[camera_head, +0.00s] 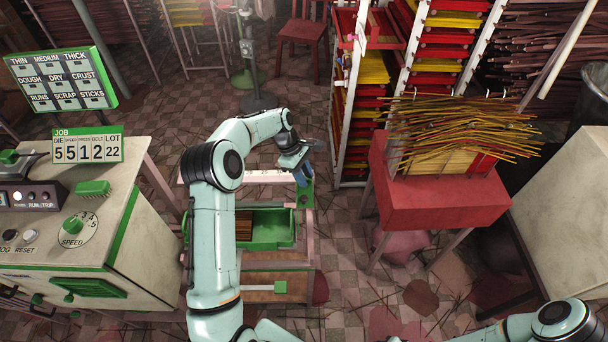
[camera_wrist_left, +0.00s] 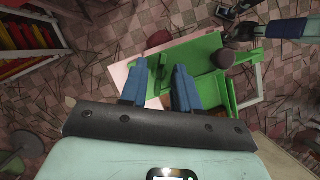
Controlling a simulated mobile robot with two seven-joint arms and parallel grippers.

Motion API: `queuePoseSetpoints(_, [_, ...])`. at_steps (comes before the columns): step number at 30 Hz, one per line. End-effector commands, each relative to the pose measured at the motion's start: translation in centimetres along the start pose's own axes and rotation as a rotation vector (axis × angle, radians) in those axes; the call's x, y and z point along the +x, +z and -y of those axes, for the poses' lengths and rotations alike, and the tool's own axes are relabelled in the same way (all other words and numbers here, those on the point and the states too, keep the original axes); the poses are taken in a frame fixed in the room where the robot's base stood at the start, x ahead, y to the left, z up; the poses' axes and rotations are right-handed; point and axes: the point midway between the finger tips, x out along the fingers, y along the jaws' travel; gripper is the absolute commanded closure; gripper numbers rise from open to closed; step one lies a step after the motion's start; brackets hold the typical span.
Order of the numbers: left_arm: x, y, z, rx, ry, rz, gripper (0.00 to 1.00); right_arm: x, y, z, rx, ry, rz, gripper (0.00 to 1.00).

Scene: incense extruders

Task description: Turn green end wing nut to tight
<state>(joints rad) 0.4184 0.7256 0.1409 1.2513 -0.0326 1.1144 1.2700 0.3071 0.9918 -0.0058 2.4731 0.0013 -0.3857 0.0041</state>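My left gripper (camera_head: 301,172) reaches over the back right corner of a low bench that carries a green tray (camera_head: 262,246). Its blue fingers point down at a green end piece (camera_head: 304,196) with dark holes. In the left wrist view the two fingers of the gripper (camera_wrist_left: 160,82) are apart, with nothing clearly held between them. The green parts (camera_wrist_left: 207,48) lie beyond and beside the fingertips.
A cream machine with a green speed knob (camera_head: 73,224) stands at left. A red table (camera_head: 428,205) bearing many sticks stands right of the bench. Racks of red and yellow trays (camera_head: 440,55) rise behind. Loose sticks litter the checkered floor.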

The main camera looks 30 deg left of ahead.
Motion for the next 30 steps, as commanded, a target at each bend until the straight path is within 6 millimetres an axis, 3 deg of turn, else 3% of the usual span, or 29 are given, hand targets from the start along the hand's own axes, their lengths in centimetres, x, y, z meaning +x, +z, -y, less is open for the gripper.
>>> queuePoseSetpoints(1, [-0.02,0.0,0.0,0.0,0.0,0.0,0.87,0.0,0.0,0.0,0.0,0.0,0.0,0.52])
queuePoseSetpoints(2, [-0.02,0.0,-0.01,0.0,0.0,0.0,0.96,0.0,0.0,0.0,0.0,0.0,0.0,0.52])
queuePoseSetpoints(3, [-0.03,0.0,-0.01,0.0,0.0,0.0,1.0,0.0,0.0,0.0,0.0,0.0,0.0,0.52])
queuePoseSetpoints(17, [0.02,-0.03,-0.07,0.043,-0.017,-0.001,1.0,0.01,0.01,-0.01,0.0,0.0,0.0,0.52])
queuePoseSetpoints(30, [0.16,-0.02,-0.26,0.347,-0.146,-0.002,1.0,0.02,0.02,-0.01,0.0,0.0,0.0,0.52])
